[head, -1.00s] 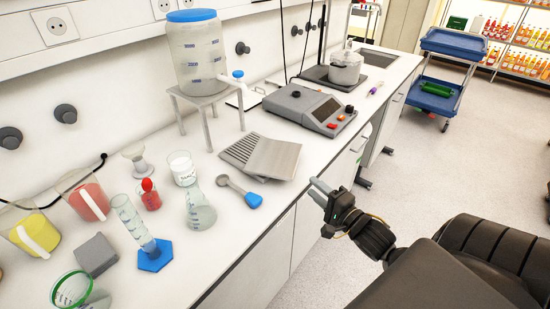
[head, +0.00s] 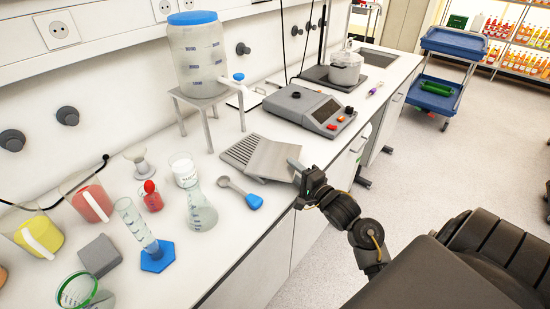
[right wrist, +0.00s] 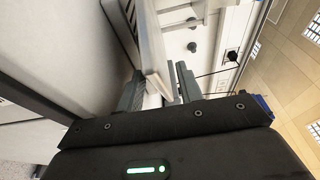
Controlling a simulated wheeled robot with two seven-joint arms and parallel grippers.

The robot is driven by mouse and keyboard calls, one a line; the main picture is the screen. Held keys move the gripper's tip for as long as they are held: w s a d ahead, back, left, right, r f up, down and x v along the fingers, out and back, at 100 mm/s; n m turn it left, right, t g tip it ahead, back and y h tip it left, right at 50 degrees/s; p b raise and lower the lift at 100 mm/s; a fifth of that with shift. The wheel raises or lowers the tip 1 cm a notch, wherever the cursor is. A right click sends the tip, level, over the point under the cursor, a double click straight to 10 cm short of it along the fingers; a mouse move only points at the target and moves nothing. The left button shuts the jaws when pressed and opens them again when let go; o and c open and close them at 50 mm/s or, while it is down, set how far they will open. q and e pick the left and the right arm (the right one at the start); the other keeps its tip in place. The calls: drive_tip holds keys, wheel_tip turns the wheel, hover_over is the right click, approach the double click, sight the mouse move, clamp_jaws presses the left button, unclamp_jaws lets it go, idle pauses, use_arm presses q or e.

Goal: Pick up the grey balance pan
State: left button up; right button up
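The grey balance pan (head: 274,158) is a flat square plate. It lies tilted on a ridged grey rack (head: 241,149) on the white bench, near the bench's front edge. My right gripper (head: 296,166) is at the pan's right edge in the head view. In the right wrist view the pan (right wrist: 152,52) shows edge-on between the two fingers (right wrist: 160,82). The fingers stand apart, with a gap visible between the pan and the right-hand finger. The far fingertip is partly hidden in the head view. My left gripper is not in view.
A blue-handled spoon (head: 240,193) lies left of the pan. A grey balance or hotplate unit (head: 310,107) stands behind it. A water tank (head: 200,55) on a stand (head: 205,98) is at the back. Several glass vessels stand at the left.

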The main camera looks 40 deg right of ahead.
drive_tip(key=shift+s, duration=0.1)
clamp_jaws()
drive_tip(key=shift+r, duration=0.15)
drive_tip(key=shift+r, duration=0.3)
wheel_tip(320, 180, up, 2)
drive_tip(key=shift+r, duration=0.1)
drive_tip(key=s+d+r+p, duration=0.1)
drive_tip(key=s+d+r, duration=0.7)
drive_tip(key=d+r, duration=0.2)
drive_tip(key=shift+s+d, duration=0.3)
drive_tip(key=shift+d, duration=0.15)
